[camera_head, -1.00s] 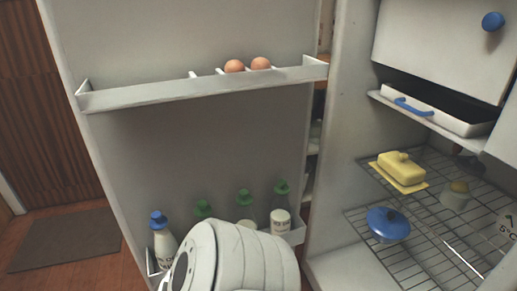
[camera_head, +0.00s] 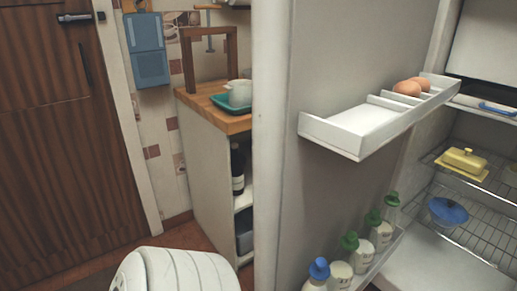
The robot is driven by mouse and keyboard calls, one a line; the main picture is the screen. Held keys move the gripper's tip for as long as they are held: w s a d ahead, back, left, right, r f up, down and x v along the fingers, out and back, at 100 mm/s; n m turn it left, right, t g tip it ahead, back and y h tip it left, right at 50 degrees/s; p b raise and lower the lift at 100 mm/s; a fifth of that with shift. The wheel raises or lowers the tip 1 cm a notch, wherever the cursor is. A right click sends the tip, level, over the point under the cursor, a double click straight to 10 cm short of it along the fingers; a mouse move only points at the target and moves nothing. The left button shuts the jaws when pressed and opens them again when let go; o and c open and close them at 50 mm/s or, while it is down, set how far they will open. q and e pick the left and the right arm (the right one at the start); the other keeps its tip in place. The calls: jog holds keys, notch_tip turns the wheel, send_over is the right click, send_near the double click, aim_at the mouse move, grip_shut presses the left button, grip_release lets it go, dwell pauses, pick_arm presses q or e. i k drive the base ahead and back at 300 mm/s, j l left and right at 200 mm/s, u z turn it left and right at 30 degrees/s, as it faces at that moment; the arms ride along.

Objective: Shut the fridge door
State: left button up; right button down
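The fridge door (camera_head: 340,75) stands open, its inner side facing me at a steep angle. Its upper shelf (camera_head: 362,137) holds two brown eggs (camera_head: 407,88). Its lower shelf holds several bottles (camera_head: 341,274) with green and blue caps. A white rounded part of my arm shows at the bottom left, left of the door's edge. Neither gripper's fingers are visible.
Behind the door stands a wood-topped counter (camera_head: 243,124) with a teal tray (camera_head: 219,101) and bottles on its shelves. A brown wooden door (camera_head: 60,150) is at the left. Some floor shows between them.

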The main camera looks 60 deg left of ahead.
aim_at(331, 125)
jog(key=k+j, duration=0.1)
jog(key=j, duration=0.25)
jog(key=k+j, duration=0.15)
jog(key=j, duration=0.15)
jog(key=k+j+z, duration=0.1)
jog(key=j, duration=0.25)
jog(key=k+j, duration=0.15)
jog(key=j, duration=0.2)
jog(key=k+j, duration=0.1)
jog(key=j, duration=0.2)
jog(key=i+j, duration=0.15)
jog(key=j, duration=0.15)
jog(key=i+j, duration=0.15)
jog(key=j, duration=0.2)
jog(key=i+j, duration=0.15)
jog(key=j, duration=0.15)
jog(key=k, duration=0.45)
jog(key=k+l+z, duration=0.15)
jog(key=k, duration=0.3)
